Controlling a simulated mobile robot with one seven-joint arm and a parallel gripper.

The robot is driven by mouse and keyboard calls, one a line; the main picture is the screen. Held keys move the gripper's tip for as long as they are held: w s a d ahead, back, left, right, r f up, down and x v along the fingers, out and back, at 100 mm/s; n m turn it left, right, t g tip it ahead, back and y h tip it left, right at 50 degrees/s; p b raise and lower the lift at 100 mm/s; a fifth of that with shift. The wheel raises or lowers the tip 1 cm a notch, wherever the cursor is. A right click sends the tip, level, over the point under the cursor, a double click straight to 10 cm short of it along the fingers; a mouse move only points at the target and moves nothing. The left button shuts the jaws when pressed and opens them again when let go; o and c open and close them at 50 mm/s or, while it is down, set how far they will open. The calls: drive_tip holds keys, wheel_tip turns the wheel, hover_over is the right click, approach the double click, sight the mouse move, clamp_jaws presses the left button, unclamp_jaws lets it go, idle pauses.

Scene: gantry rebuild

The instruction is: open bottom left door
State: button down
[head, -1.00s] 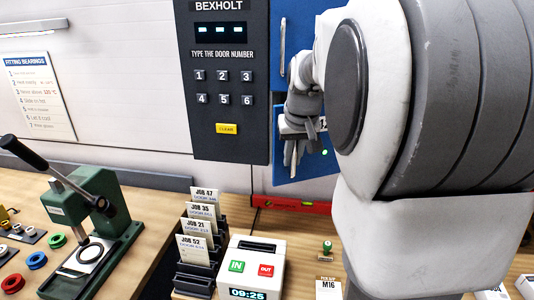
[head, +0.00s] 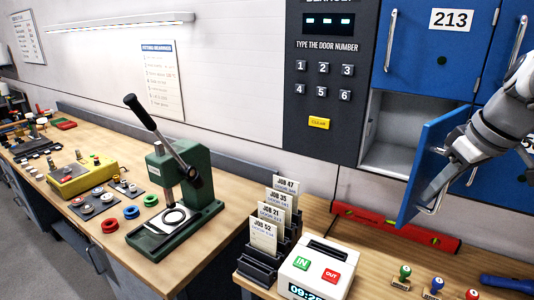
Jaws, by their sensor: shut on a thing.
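The bottom left door (head: 422,158) is blue and stands swung out from the locker, seen at a steep angle in the head view. Its open compartment (head: 388,138) is pale grey inside and looks empty in the part that shows. My gripper (head: 437,192) is at the outer side of this door, shut on its silver bar handle (head: 438,202). The fingers hide part of the handle, and my wrist hides the area to the right of the door.
Upper door 213 (head: 425,50) is closed above. The keypad panel (head: 325,75) is left of the compartment. A red level (head: 395,227) lies on the bench below the door. A card rack (head: 262,255), time clock (head: 313,268), stamps and green press (head: 175,200) stand on the bench.

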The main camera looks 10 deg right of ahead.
drive_tip(key=shift+s+d+b, duration=0.4)
drive_tip(key=shift+s+d, duration=1)
drive_tip(key=shift+s, duration=0.15)
drive_tip(key=c, duration=0.9)
unclamp_jaws()
drive_tip(key=shift+s, duration=0.1)
drive_tip(key=p+v, duration=0.2)
drive_tip(key=v, duration=1.5)
drive_tip(key=shift+r, duration=0.2)
